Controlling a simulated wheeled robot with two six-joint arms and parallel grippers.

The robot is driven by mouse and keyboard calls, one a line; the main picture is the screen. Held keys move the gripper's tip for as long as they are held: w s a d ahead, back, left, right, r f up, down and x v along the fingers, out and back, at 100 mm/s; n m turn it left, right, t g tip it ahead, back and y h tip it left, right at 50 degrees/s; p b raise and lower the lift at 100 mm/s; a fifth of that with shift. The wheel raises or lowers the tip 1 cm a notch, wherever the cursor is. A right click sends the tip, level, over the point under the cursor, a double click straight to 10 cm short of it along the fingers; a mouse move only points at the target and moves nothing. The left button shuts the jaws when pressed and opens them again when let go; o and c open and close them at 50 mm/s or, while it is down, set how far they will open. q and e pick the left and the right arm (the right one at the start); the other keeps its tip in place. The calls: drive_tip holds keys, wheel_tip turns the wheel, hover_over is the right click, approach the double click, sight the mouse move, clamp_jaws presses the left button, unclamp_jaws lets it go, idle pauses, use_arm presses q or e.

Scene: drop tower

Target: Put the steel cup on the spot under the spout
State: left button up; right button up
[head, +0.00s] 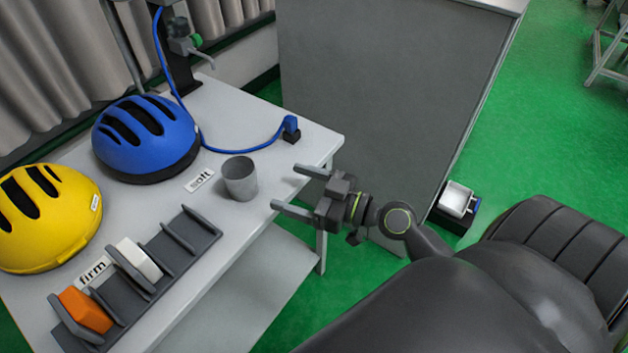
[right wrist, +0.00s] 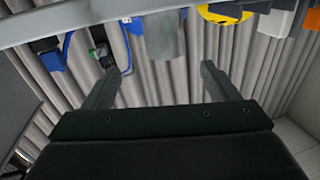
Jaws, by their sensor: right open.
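The steel cup (head: 240,177) stands upright on the grey table, near its right edge, beside the "soft" label. It also shows between the fingers in the right wrist view (right wrist: 164,36). My right gripper (head: 286,187) is open and empty, just right of the cup, its fingers pointing towards it. The fingertips appear apart from the cup; they also show in the right wrist view (right wrist: 160,70). The spout (head: 207,58) is a thin bent metal tube below a green-marked valve at the back of the table. I cannot make out a marked spot beneath it. My left gripper is not in view.
A blue helmet (head: 146,138) and a yellow helmet (head: 45,218) sit on the table's left. A dark slotted rack (head: 190,230) holds orange and white pieces near the front. A blue hose (head: 240,148) runs behind the cup to a blue fitting (head: 291,126).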

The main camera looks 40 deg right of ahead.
drive_tip(key=shift+b+v, duration=0.65)
drive_tip(key=shift+v, duration=1.05)
